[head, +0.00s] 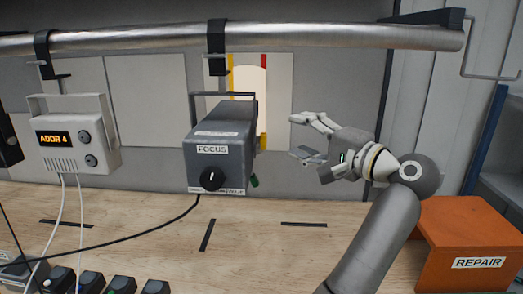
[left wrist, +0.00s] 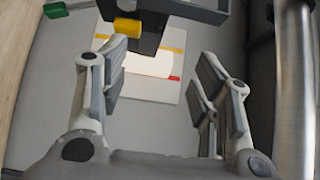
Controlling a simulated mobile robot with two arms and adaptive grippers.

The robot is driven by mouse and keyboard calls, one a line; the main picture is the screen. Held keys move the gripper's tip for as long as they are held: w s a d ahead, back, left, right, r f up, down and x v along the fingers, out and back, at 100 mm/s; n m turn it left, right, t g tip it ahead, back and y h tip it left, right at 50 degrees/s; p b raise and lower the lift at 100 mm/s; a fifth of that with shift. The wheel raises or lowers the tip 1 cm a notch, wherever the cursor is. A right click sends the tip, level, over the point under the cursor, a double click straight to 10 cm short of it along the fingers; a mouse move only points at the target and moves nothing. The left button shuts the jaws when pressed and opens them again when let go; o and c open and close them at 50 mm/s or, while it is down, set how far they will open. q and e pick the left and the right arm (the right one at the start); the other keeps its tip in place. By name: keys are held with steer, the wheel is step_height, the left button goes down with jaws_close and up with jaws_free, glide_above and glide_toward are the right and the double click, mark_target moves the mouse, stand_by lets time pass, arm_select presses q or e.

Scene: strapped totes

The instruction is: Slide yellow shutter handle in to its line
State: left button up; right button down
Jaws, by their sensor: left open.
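The yellow shutter handle (head: 262,141) sticks out from the right side of the grey FOCUS lamp box (head: 212,165), which hangs under the rail. In the left wrist view the yellow handle (left wrist: 127,27) is ahead of my fingers, near the left finger's tip and apart from it. My left gripper (head: 300,137) is open and empty, just right of the handle, its fingers pointing left towards the box. In the left wrist view the open left gripper (left wrist: 162,56) spans the lit panel (left wrist: 170,95) behind. The panel bears yellow and red lines beside a bright patch. My right gripper is not in view.
A metal rail (head: 340,38) runs across above. An ADDR 4 unit (head: 75,150) hangs at left with cables. An orange REPAIR bin (head: 465,225) stands at right. The wooden bench (head: 255,255) is clear below the box.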

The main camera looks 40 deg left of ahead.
arm_select(q)
step_height(320, 180, down, 5)
steer(key=a+b, duration=0.1)
steer(key=b, duration=0.3)
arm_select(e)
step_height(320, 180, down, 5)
arm_select(q)
steer(key=p+x, duration=0.5)
steer(key=x, duration=0.5)
steer(key=shift+a, duration=0.35)
steer(key=shift+w, duration=0.1)
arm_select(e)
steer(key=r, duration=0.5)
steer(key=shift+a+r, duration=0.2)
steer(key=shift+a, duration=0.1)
arm_select(q)
jaws_close()
steer(key=shift+f, duration=0.1)
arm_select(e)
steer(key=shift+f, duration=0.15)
